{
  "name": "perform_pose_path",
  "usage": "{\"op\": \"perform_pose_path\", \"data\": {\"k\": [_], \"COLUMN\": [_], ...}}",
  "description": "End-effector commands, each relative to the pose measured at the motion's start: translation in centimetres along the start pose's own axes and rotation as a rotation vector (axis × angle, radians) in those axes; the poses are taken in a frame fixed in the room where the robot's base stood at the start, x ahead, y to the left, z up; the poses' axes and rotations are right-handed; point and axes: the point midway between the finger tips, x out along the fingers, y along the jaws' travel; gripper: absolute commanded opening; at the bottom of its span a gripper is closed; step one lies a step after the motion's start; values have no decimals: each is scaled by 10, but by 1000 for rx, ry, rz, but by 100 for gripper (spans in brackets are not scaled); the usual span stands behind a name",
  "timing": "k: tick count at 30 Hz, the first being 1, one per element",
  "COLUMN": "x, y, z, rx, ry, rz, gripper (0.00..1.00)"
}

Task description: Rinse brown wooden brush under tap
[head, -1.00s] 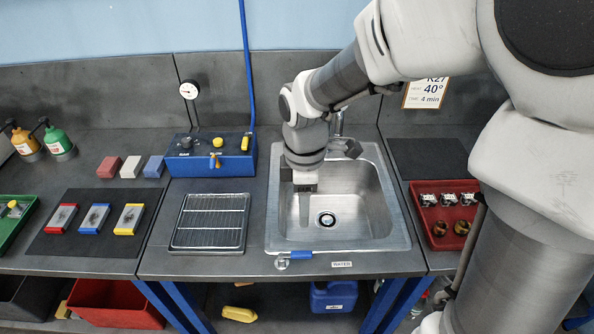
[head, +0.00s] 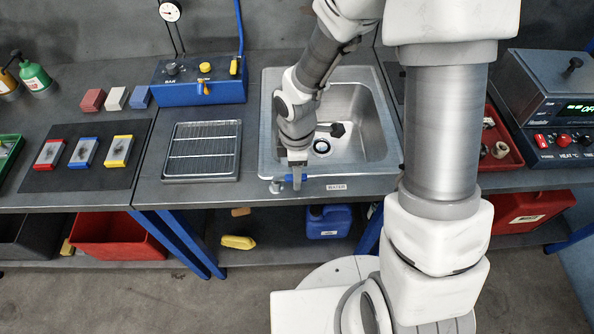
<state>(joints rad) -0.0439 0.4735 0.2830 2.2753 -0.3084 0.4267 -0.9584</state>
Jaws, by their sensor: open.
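My gripper (head: 297,180) points down at the front rim of the steel sink (head: 268,120). I cannot tell whether the lever lies between the fingers. I cannot make out a brown wooden brush for certain; a small tan block (head: 241,212) lies on the lower shelf, too small to identify.
A wire rack on a tray (head: 237,160) is left of the sink, with a blue gauge box (head: 200,88) behind it. A red tray (head: 511,157) stands to the right. A blue jug (head: 329,222) and a yellow object (head: 238,242) are on the shelf below.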

Motion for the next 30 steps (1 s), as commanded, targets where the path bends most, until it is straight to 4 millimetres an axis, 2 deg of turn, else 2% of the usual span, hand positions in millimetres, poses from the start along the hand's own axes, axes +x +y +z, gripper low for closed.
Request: {"op": "perform_pose_path", "data": {"k": [7,16,30], "x": [0,0,0], "y": [0,0,0], "z": [0,0,0], "rx": [0,1,1], "ry": [0,0,0], "rz": [0,0,1], "gripper": [52,0,0]}}
